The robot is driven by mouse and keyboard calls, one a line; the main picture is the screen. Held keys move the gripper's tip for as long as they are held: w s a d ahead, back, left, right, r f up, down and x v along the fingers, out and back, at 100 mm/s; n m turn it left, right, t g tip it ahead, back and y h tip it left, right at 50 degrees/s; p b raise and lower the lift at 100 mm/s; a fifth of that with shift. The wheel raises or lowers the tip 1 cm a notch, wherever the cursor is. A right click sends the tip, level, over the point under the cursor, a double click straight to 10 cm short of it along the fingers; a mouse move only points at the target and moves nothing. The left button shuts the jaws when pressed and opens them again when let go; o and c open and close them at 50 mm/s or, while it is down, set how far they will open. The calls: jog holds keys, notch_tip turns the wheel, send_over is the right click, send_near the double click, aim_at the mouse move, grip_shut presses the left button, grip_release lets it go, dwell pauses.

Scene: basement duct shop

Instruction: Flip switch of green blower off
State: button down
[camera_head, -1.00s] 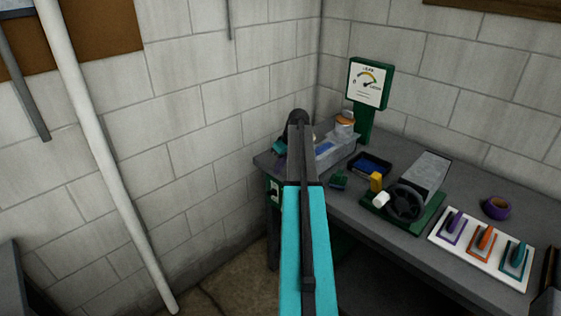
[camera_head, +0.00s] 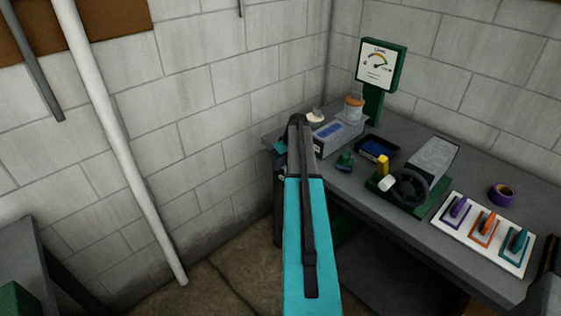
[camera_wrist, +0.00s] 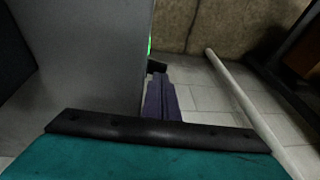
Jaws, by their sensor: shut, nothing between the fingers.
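A machine (camera_head: 437,165) with a green base, a grey casing and a dark round wheel stands on the bench; I cannot tell whether it is the green blower. No switch is clearly readable as the green blower's. In the wrist view, my gripper (camera_wrist: 157,72) shows as purple fingers with a dark tip, shut and empty, beside a grey upright face (camera_wrist: 95,50). A small green glow (camera_wrist: 149,46) shows at that face's edge.
The grey bench (camera_head: 385,215) stands against block walls. On it are a green-framed gauge (camera_head: 381,66), a grey tray (camera_head: 338,142), a dark blue tray (camera_head: 376,149), a jar (camera_head: 353,108) and purple tape (camera_head: 502,195). A white pipe (camera_head: 115,140) leans left. Floor shows between.

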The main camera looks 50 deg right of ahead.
jog(key=shift+a, duration=0.35)
jog(key=shift+d, duration=0.25)
jog(key=shift+s+d+f, duration=0.1)
jog(key=shift+d, duration=0.05)
jog(key=shift+s, duration=0.1)
jog(key=shift+b, duration=0.4)
